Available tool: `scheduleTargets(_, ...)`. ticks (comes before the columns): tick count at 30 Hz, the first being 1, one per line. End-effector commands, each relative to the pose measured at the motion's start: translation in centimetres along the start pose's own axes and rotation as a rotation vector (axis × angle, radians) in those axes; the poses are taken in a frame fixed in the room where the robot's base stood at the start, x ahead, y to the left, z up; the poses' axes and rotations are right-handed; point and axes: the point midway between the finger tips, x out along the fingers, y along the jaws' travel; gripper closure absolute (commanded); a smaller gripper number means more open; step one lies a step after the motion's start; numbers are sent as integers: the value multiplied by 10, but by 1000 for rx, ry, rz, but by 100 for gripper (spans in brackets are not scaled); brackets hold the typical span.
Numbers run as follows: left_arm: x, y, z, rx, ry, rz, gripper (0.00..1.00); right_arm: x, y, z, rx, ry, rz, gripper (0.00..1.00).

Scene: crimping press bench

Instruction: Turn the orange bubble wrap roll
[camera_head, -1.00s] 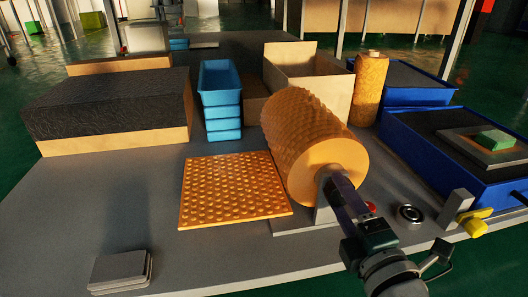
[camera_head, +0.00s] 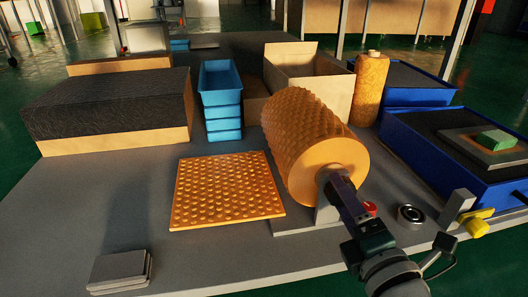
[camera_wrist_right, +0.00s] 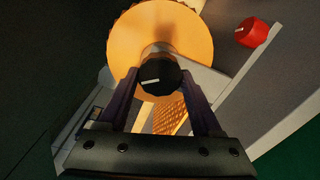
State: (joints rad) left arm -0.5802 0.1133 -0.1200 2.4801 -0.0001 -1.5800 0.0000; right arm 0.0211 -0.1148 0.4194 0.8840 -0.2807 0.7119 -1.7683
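The orange bubble wrap roll (camera_head: 312,145) lies on a grey stand (camera_head: 327,214) in the middle of the bench, its round end facing me. A flat orange bubble sheet (camera_head: 225,190) lies on the bench to its left. In the right wrist view a black knob (camera_wrist_right: 162,84) with a white mark sits at the centre of the roll's end (camera_wrist_right: 130,45). My right gripper (camera_head: 334,178) has its fingers on both sides of this knob, apparently gripping it; it also shows in the wrist view (camera_wrist_right: 159,74). My left gripper is not in view.
A red knob (camera_head: 370,208) and a metal ring (camera_head: 410,214) are right of the stand. Blue trays (camera_head: 456,185), a brown roll (camera_head: 370,85), an open cardboard box (camera_head: 308,75) and stacked blue bins (camera_head: 222,112) stand behind. The bench front left is mostly clear.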

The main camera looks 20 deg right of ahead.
Motion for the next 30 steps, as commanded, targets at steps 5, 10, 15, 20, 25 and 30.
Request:
scheduleTargets(5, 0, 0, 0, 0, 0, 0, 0, 0, 0, 0, 0, 0, 0, 13)
scheduleTargets(10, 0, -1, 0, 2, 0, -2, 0, 0, 0, 0, 0, 0, 1, 8)
scheduleTargets(15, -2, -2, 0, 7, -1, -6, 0, -4, 1, 0, 0, 1, -1, 8)
scheduleTargets(20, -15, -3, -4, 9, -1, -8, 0, -27, 3, 1, 0, 1, -3, 8)
scheduleTargets(25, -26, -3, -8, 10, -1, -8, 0, -63, 2, 1, 1, 1, -5, 8)
scheduleTargets(30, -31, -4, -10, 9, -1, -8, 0, -89, 1, 0, 1, 1, -2, 8)
